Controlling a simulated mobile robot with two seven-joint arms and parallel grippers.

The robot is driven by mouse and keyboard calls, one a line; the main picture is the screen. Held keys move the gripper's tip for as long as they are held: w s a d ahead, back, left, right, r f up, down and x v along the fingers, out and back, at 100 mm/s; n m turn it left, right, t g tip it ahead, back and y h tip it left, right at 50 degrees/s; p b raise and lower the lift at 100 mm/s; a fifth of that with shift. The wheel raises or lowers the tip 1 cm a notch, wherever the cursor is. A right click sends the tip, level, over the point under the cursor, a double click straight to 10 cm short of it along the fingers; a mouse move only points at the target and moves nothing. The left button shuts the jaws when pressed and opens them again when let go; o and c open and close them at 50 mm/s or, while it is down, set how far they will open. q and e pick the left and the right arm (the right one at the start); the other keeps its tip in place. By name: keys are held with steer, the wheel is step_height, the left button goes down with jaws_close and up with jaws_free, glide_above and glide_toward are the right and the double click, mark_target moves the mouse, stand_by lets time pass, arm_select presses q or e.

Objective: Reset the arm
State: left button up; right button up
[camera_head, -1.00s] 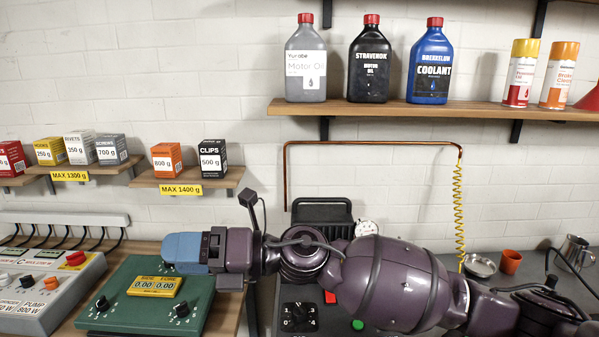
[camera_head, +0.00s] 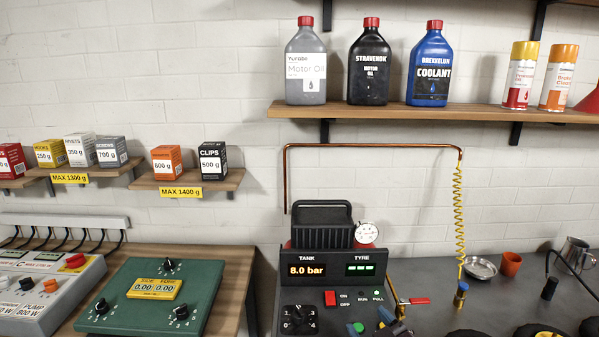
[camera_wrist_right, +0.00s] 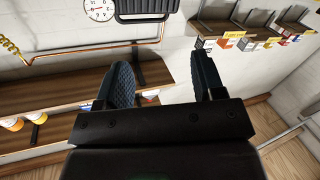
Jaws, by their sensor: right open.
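My right gripper (camera_head: 388,328) shows only in part, as bluish tips at the bottom edge of the head view, in front of the compressor panel (camera_head: 330,276). In the right wrist view the two dark ribbed fingers of my right gripper (camera_wrist_right: 165,78) stand wide apart. Nothing is between them except the background wall and shelf. The rest of my right arm is out of the head view. My left gripper is in neither view.
The compressor panel reads 8.0 bar, with a gauge (camera_head: 366,233) on top. A green control box (camera_head: 150,315) stands left. A copper pipe (camera_head: 370,146) and yellow coiled hose (camera_head: 458,215) rise behind. Bottles line the upper shelf (camera_head: 430,110); small boxes stand on the lower shelves (camera_head: 185,180).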

steer(key=s+d+f+m+g+h, duration=0.2)
steer(key=s+d+f+m+h, duration=0.1)
steer(key=s+d+f, duration=0.4)
steer(key=s+d+f+m+g+h, duration=0.3)
steer(key=s+d+f, duration=0.4)
steer(key=s+f, duration=0.6)
steer(key=s, duration=0.3)
steer(key=shift+f, duration=0.35)
steer(key=shift+s, duration=0.1)
